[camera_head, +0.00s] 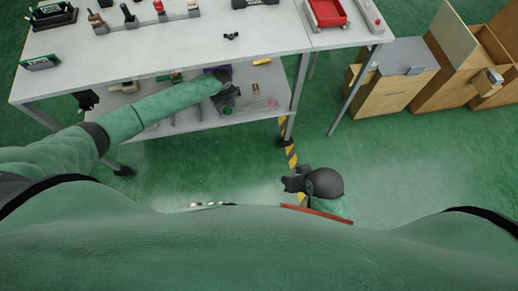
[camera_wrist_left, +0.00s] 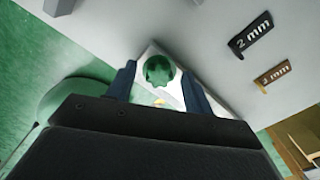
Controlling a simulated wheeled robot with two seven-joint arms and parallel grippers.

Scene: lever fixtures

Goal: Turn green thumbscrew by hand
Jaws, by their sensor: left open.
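In the left wrist view, the green thumbscrew (camera_wrist_left: 159,70) is a dark green knob with a notched edge, in front of a pale plate. It shows between the two fingertips of my left gripper (camera_wrist_left: 158,84), which is open with a gap on each side of the knob. I cannot tell how deep the knob sits between the fingers. In the head view my left gripper (camera_head: 228,96) is at the lower shelf of the workbench, and I cannot make out the thumbscrew there. My right gripper (camera_head: 294,183) is low, over the floor, away from the bench; its fingers are unclear.
The workbench top (camera_head: 180,60) is above the lower shelf (camera_head: 185,124), which holds small parts. A bench leg (camera_head: 297,98) is right of my left gripper. Wooden cabinets (camera_head: 395,88) stand at right.

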